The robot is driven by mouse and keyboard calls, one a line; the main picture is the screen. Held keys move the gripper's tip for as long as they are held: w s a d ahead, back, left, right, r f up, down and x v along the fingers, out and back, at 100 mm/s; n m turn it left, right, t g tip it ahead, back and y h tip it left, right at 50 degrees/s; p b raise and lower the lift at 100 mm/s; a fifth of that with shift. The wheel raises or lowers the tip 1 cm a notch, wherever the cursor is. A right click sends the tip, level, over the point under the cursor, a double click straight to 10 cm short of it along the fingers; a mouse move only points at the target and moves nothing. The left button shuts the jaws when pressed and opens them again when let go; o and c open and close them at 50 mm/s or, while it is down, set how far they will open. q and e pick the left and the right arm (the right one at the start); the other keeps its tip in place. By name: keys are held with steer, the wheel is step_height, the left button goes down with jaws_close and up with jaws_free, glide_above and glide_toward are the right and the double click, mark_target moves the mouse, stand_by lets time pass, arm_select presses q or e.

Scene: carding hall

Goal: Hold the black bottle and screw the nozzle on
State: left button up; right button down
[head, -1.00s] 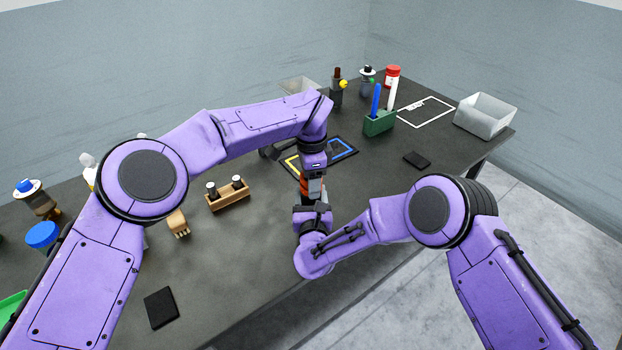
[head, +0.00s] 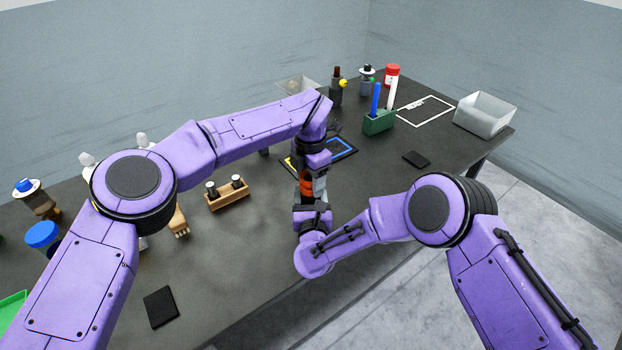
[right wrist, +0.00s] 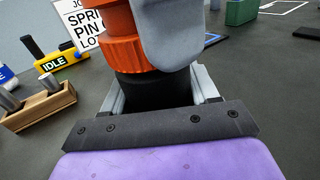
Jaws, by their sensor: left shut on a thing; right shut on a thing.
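The orange nozzle (head: 306,187) is upright under my left gripper (head: 310,180), which is shut on it from above; a grey finger covers part of its side. In the right wrist view the nozzle's ribbed orange collar (right wrist: 125,52) sits directly above the black bottle (right wrist: 150,92), with no clear gap between them. I cannot tell how far the thread is engaged. My right gripper (head: 311,210) is shut on the bottle below; its pale fingers stand either side of the bottle in the right wrist view. In the head view the bottle is mostly hidden by the grippers.
A wooden holder (head: 228,198) with two dark pieces stands left of the grippers. Behind are an outlined mat (head: 345,148), a green pen holder (head: 380,124) and a grey bin (head: 485,115). A black pad (head: 161,307) lies near the front edge.

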arm_select(q)
steer(key=m, duration=0.6)
steer(key=shift+s+d, duration=0.1)
steer(key=shift+s, duration=0.05)
arm_select(e)
steer(key=shift+f, duration=0.1)
arm_select(q)
steer(key=o, duration=1.2)
steer(key=shift+o, duration=0.2)
step_height(320, 180, up, 12)
arm_select(e)
steer(key=shift+c, duration=1)
jaws_free()
